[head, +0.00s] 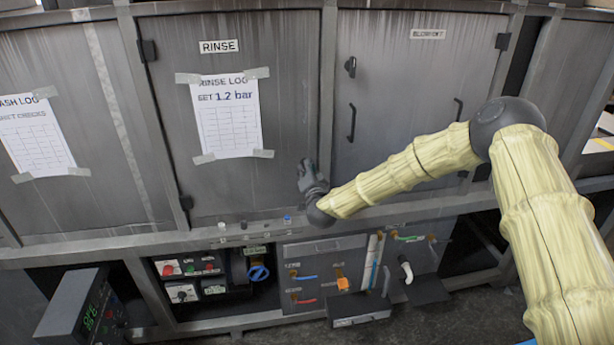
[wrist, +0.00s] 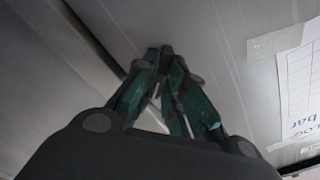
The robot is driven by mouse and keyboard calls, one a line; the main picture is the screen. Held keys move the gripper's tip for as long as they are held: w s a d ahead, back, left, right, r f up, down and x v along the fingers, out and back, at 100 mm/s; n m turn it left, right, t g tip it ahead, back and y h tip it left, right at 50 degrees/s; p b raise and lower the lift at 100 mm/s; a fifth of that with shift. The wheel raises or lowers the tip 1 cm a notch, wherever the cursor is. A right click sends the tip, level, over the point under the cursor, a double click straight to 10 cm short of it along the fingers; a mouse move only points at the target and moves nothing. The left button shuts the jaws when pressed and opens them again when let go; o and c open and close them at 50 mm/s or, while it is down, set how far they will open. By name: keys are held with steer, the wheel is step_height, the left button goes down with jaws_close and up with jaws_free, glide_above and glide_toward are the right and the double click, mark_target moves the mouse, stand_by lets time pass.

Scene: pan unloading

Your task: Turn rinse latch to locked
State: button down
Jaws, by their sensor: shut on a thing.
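The grey rinse door (head: 285,110) carries a RINSE label and a taped rinse log sheet. My gripper (head: 306,163) is at the lower right part of this door, close to the frame post. In the wrist view my gripper (wrist: 165,55) has its green-lined fingers drawn together against the grey door panel (wrist: 215,60). It is shut on a small dark part there, which appears to be the rinse latch. The latch is mostly hidden by the fingers, so its turn angle cannot be told.
The blowoff door (head: 410,75) to the right has a dark knob (head: 350,67) and a handle (head: 351,122). A ledge (head: 230,236) runs below the doors. Under it are a control panel (head: 190,275), a valve panel (head: 320,275) and a display box (head: 75,310).

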steer(key=shift+n+b, duration=2.5)
steer(key=shift+n, duration=2.5)
steer(key=c, duration=1.5)
jaws_free()
steer(key=shift+s, duration=0.1)
steer(key=s, duration=0.4)
steer(key=s+d, duration=0.1)
steer(key=s, duration=0.2)
steer(key=s+d, duration=0.1)
steer(key=s, duration=0.3)
steer(key=shift+s, duration=0.35)
